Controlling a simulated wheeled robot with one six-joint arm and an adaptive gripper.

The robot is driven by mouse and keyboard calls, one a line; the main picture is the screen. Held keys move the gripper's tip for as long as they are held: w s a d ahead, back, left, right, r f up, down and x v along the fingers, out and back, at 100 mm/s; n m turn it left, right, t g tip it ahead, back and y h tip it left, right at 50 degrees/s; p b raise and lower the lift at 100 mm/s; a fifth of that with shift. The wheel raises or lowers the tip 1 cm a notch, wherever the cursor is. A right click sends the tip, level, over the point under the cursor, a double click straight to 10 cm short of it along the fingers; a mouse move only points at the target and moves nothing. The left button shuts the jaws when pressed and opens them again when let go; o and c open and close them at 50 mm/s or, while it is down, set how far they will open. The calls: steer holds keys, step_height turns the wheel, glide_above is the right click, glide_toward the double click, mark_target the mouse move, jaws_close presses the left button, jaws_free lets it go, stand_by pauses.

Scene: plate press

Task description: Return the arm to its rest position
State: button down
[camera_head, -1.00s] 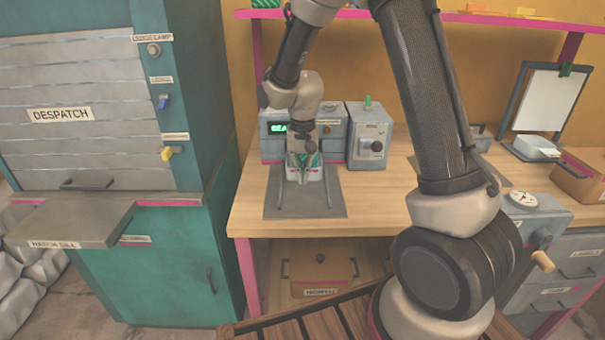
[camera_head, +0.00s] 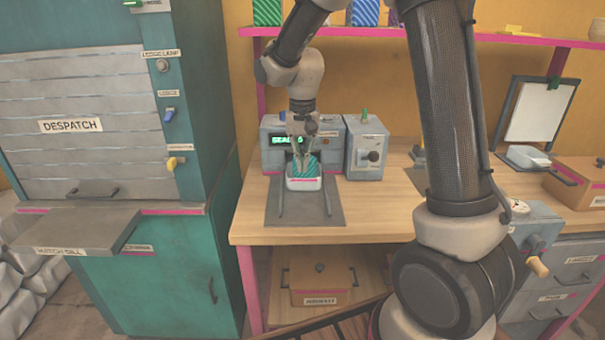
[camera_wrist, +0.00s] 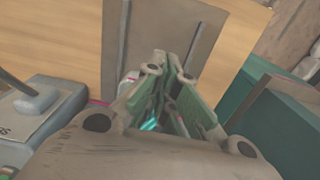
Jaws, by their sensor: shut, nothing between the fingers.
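The packet sits in a white-rimmed holder (camera_head: 304,184) in front of the grey machine (camera_head: 273,153), whose green display begins with "SEA". I cannot tell whether the fingertips touch the packet. In the wrist view my gripper's two green-padded fingers (camera_wrist: 172,68) come close together at their tips, with a bit of teal showing between them lower down. My arm arches over the bench from the right.
A grey control box (camera_head: 366,158) stands right of the machine. A dark mat (camera_head: 320,212) lies under the holder. The teal despatch cabinet (camera_head: 165,290) with its sill (camera_head: 75,228) is at left. A pink-edged shelf (camera_head: 490,39) runs above. Bare bench lies right of the mat.

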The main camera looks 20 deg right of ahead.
steer(key=s+d+r+n+t, duration=0.1)
steer(key=s+d+r, duration=0.3)
steer(key=s, duration=0.4)
steer(key=s+d+r+n+t, duration=0.1)
steer(key=s+d+r+t, duration=0.1)
steer(key=s, duration=0.7)
steer(key=s+d+r+n+t, duration=0.1)
steer(key=s+d+r+n, duration=0.1)
steer(key=s+d+r, duration=0.3)
steer(key=s+r, duration=0.1)
steer(key=s, duration=0.3)
steer(key=shift+d+r, duration=0.25)
steer(key=shift+d, duration=0.1)
